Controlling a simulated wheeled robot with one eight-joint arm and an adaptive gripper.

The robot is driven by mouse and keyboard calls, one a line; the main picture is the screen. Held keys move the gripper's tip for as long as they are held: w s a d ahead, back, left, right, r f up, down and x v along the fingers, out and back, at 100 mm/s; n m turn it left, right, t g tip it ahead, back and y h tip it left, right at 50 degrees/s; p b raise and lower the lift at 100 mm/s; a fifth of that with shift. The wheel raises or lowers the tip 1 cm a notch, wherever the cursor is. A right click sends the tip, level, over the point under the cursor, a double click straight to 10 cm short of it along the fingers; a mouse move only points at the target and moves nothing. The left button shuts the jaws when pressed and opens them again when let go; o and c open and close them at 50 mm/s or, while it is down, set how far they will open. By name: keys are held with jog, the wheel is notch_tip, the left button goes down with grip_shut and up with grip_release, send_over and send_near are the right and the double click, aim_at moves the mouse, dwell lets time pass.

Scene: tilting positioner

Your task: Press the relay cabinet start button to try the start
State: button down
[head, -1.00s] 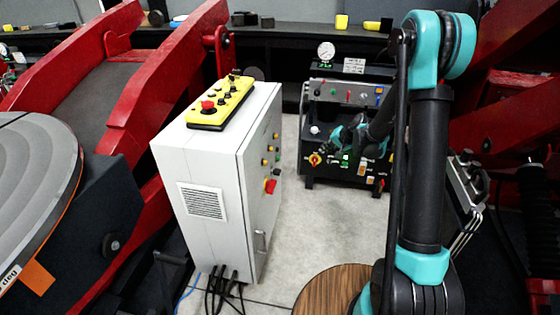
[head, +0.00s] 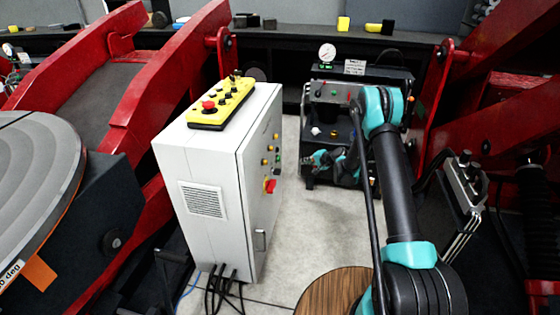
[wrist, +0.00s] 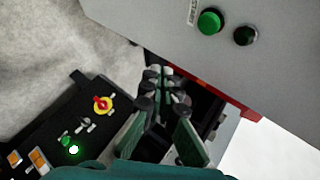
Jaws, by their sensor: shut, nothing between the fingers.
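The relay cabinet (head: 205,165) is a tall pale grey box left of centre in the head view. Its right face carries small yellow, green and dark buttons (head: 277,159) and a red-and-yellow switch (head: 269,185). My gripper (head: 309,159) is to the right of that face, apart from it, its fingers toward the cabinet. In the wrist view my gripper (wrist: 162,76) is shut and empty. A grey panel there has a green button (wrist: 209,21) and a dark button (wrist: 246,35), beyond the fingertips and not touched.
A yellow control box (head: 221,105) lies on the cabinet. Red frames flank both sides. Grey floor lies between.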

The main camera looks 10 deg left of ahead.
aim_at(279, 159)
jog(key=shift+f, duration=0.15)
jog(key=shift+a, duration=0.1)
jog(key=a, duration=0.8)
jog(key=shift+w+a, duration=0.2)
jog(key=shift+a, duration=0.15)
dwell(1.4)
jog(key=shift+a, duration=0.45)
jog(key=shift+a, duration=0.45)
dwell(0.9)
jog(key=shift+d, duration=0.9)
